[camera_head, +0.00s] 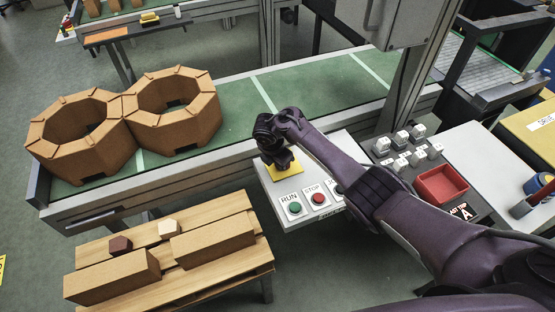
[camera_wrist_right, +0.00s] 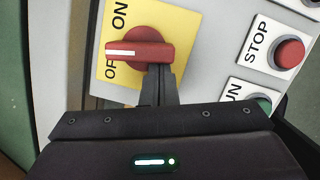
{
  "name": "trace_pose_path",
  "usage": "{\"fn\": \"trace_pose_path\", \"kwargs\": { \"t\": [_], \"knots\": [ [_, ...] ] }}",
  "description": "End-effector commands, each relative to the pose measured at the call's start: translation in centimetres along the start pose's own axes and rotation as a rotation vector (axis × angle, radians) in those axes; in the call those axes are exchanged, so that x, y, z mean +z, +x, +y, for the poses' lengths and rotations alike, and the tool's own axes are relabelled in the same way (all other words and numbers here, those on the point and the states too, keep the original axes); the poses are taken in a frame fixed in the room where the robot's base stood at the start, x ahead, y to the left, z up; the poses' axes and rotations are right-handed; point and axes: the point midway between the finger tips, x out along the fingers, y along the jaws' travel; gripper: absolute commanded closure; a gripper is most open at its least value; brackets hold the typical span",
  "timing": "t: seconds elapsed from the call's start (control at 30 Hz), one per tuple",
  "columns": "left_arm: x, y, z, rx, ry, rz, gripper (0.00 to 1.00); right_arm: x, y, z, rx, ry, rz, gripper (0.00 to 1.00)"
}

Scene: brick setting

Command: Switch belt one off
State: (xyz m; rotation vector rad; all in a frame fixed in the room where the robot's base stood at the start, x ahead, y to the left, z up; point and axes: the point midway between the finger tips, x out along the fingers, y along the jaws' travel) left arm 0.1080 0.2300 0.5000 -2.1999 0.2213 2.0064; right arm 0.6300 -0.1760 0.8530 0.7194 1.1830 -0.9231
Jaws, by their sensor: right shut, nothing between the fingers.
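A red rotary switch knob (camera_wrist_right: 140,49) sits on a yellow plate (camera_wrist_right: 183,22) with ON and OFF lettering; its white mark is at the left end, beside the partly covered OFF lettering. In the head view the yellow plate (camera_head: 286,172) shows on the control panel, with the knob mostly hidden by my right gripper (camera_head: 279,160). In the right wrist view my right gripper (camera_wrist_right: 158,84) is shut with nothing between its fingers, its tips right at the knob's lower side; contact is hard to tell. My left gripper is not in view.
A green RUN button (camera_head: 295,208) and a red STOP button (camera_head: 319,198) are near the switch.

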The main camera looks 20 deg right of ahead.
Motion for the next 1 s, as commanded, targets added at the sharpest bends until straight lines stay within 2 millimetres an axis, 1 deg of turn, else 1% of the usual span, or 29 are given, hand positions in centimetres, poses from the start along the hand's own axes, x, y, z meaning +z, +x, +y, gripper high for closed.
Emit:
{"fn": "trace_pose_path", "kwargs": {
  "t": [0.17,0.5,0.7,1.0],
  "knots": [
    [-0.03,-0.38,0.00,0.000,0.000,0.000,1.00,0.37,0.08,-0.51,0.033,-0.140,-0.002,1.00],
    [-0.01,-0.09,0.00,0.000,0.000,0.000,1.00,0.87,0.28,-1.01,0.091,-0.365,-0.002,1.00],
    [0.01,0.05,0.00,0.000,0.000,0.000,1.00,1.02,0.31,-1.13,0.109,-0.436,0.000,1.00],
    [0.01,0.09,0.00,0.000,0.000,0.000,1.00,1.04,0.29,-1.17,0.118,-0.470,0.000,1.00]
  ]
}}
